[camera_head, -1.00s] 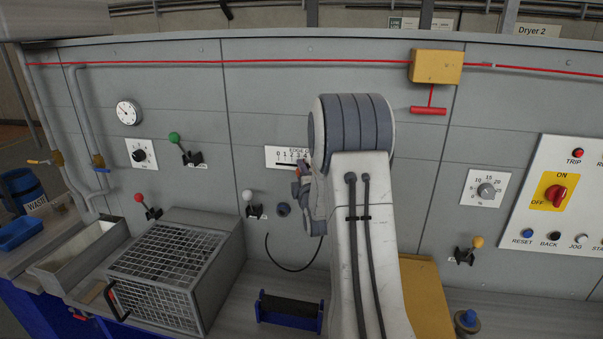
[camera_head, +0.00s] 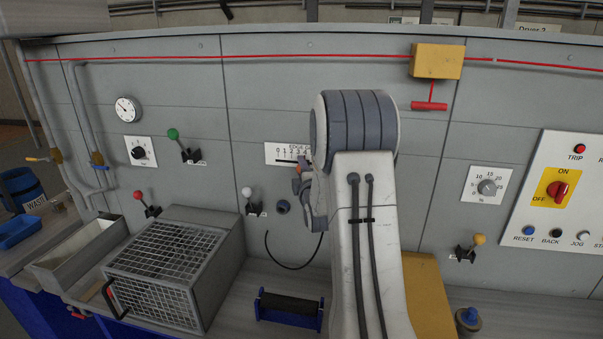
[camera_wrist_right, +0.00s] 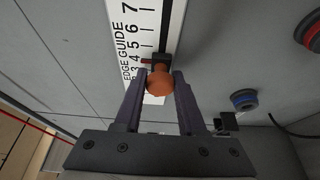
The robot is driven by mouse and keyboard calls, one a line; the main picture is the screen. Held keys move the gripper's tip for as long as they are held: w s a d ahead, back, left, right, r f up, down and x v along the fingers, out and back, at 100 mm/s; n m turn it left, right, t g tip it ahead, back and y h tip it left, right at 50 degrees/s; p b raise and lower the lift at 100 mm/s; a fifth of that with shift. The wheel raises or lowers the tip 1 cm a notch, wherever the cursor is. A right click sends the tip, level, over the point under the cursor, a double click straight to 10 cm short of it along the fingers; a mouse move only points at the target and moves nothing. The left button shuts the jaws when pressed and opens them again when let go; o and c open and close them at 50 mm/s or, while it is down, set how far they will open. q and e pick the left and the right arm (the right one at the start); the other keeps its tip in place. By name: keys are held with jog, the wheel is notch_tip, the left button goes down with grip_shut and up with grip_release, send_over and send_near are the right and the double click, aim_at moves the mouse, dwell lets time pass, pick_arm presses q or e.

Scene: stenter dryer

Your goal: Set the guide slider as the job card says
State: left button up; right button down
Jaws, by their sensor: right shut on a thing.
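The edge guide scale (camera_head: 283,152) is a white plate on the grey machine panel, partly hidden by my right arm. It also shows in the right wrist view (camera_wrist_right: 152,22), with printed numbers and tick marks. The slider's orange knob (camera_wrist_right: 159,81) is between the two dark fingers of my right gripper (camera_wrist_right: 159,88), which is shut on it. A small red pointer beside the knob lies near the 3 and 4; I cannot tell the exact reading. In the head view my right gripper (camera_head: 304,180) is at the scale's lower edge. No job card is readable. My left gripper is out of view.
A mesh-topped box (camera_head: 165,258) and a blue-ended black holder (camera_head: 289,308) are on the bench. A white-knobbed lever (camera_head: 248,196) is left of my gripper. A yellow emergency box (camera_head: 436,62) with a red pull handle hangs above right. The control panel (camera_head: 560,215) is at right.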

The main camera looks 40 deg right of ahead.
jog(key=shift+s+f, duration=0.1)
jog(key=shift+f, duration=0.1)
jog(key=shift+r, duration=0.1)
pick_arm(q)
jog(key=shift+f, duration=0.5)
pick_arm(e)
jog(key=c, duration=0.5)
grip_release()
pick_arm(q)
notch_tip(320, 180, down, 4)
jog(key=b, duration=0.4)
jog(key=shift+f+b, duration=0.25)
jog(key=shift+b, duration=0.1)
pick_arm(e)
jog(key=v, duration=1)
jog(key=shift+s, duration=0.2)
